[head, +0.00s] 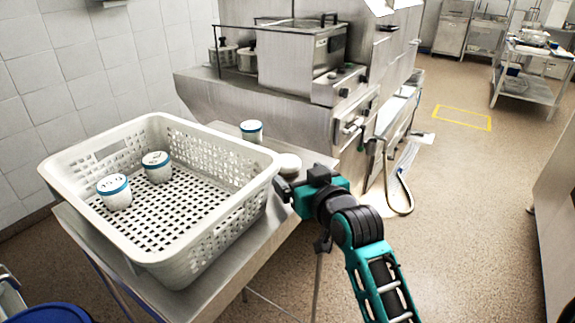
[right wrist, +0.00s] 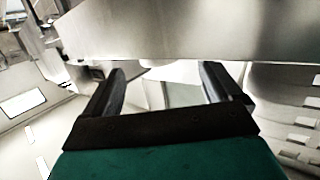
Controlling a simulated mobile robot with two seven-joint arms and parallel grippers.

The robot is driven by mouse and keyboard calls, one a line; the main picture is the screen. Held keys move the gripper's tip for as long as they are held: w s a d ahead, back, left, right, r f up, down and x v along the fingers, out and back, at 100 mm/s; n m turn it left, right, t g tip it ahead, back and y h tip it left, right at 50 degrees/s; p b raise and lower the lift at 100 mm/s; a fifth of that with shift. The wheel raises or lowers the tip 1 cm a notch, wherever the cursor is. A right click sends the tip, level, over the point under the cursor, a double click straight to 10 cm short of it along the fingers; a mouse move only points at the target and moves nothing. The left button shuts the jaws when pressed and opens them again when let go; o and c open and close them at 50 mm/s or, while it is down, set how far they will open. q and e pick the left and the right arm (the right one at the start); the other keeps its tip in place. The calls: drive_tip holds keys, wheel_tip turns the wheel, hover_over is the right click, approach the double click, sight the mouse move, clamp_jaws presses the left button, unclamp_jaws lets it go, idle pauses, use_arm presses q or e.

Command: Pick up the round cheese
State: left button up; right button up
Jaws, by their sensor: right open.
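A pale, round, flat thing, which looks like the round cheese (head: 289,163), sits on the metal table just right of the white basket in the head view. Its lower part is partly hidden by my right gripper (head: 283,189). That gripper is at the table's right edge, close in front of the cheese; I cannot tell whether they touch. In the right wrist view its two dark fingers (right wrist: 165,88) are apart with nothing held between them. I cannot make out the cheese there. My left gripper is not in view.
The white perforated basket (head: 222,222) holds two blue-lidded white tubs (head: 114,192). Another such tub (head: 251,131) stands behind it on the metal table (head: 235,283). A steel cooking unit (head: 300,60) stands at the back.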

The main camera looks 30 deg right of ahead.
sight(293, 166)
drive_tip(key=shift+w+d+f, duration=0.1)
drive_tip(key=shift+w+f, duration=0.05)
drive_tip(key=shift+w, duration=1.2)
drive_tip(key=shift+w+d+f, duration=0.1)
drive_tip(key=shift+w, duration=1.25)
drive_tip(key=c, duration=1.1)
drive_tip(key=shift+c, duration=0.2)
